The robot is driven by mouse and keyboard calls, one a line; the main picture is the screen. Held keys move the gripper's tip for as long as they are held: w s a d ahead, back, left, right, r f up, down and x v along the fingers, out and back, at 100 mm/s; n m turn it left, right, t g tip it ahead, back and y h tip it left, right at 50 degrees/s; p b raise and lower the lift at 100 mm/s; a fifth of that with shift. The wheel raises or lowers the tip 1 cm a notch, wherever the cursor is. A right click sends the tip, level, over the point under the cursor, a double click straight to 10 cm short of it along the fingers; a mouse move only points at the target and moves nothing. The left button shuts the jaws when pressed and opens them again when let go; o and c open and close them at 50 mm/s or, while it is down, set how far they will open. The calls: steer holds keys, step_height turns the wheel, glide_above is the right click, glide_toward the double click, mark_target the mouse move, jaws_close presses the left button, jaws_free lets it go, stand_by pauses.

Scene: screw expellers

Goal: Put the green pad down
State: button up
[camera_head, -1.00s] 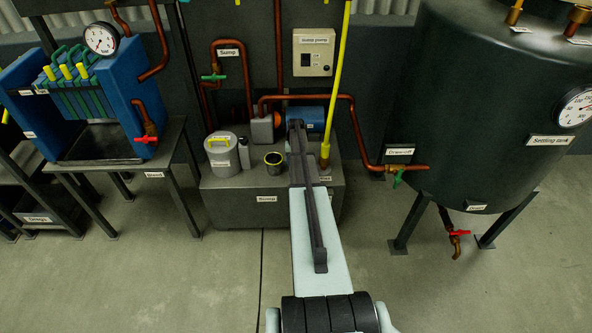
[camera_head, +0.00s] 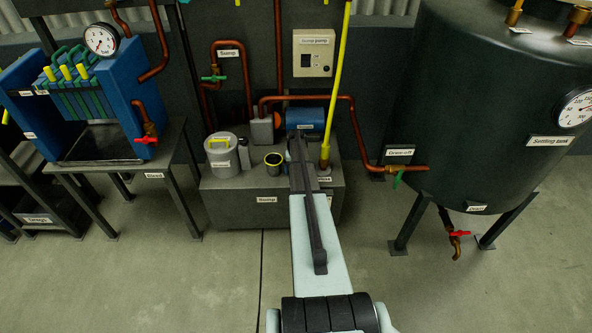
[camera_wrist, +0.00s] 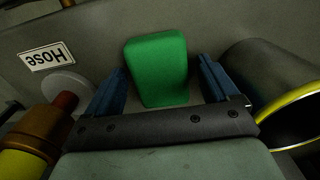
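The green pad (camera_wrist: 157,68) is a rounded block in the wrist view, lying against the grey sump top. My gripper (camera_wrist: 163,85) has its two blue fingers spread on either side of the pad's near part. A gap shows between the pad and the right finger; the left finger is very close to the pad's edge, and I cannot tell if it touches. In the head view my arm hides the pad and the fingers.
The sump (camera_head: 230,207) carries a grey canister (camera_head: 222,160), a yellow-rimmed dark cup (camera_head: 273,165) and a blue pump motor (camera_head: 306,118). In the wrist view the cup (camera_wrist: 272,85) stands close right of my gripper, and a brass hose fitting (camera_wrist: 38,130) close left.

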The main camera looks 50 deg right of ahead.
steer(key=shift+f, duration=0.2)
step_height(320, 180, up, 14)
steer(key=shift+d, duration=0.35)
steer(key=s+a+f+n+g, duration=0.1)
steer(key=s+a+f, duration=0.35)
steer(key=a, duration=0.85)
steer(key=s+a+f+n+g+y, duration=0.15)
steer(key=s+a+f, duration=0.35)
steer(key=a, duration=0.8)
steer(key=s+a+f+n+g, duration=0.15)
steer(key=s+a+f, duration=0.35)
steer(key=a, duration=0.8)
steer(key=s+a+n+g, duration=0.1)
steer(key=s+a+n, duration=0.1)
steer(key=s+a, duration=0.8)
steer(key=s+a+f+n+g+h, duration=0.1)
steer(key=s+a+n, duration=0.2)
steer(key=s+a, duration=0.7)
steer(key=s, duration=0.6)
steer(key=shift+s+f+g, duration=0.3)
steer(key=shift+g, duration=0.1)
steer(key=shift+h, duration=0.25)
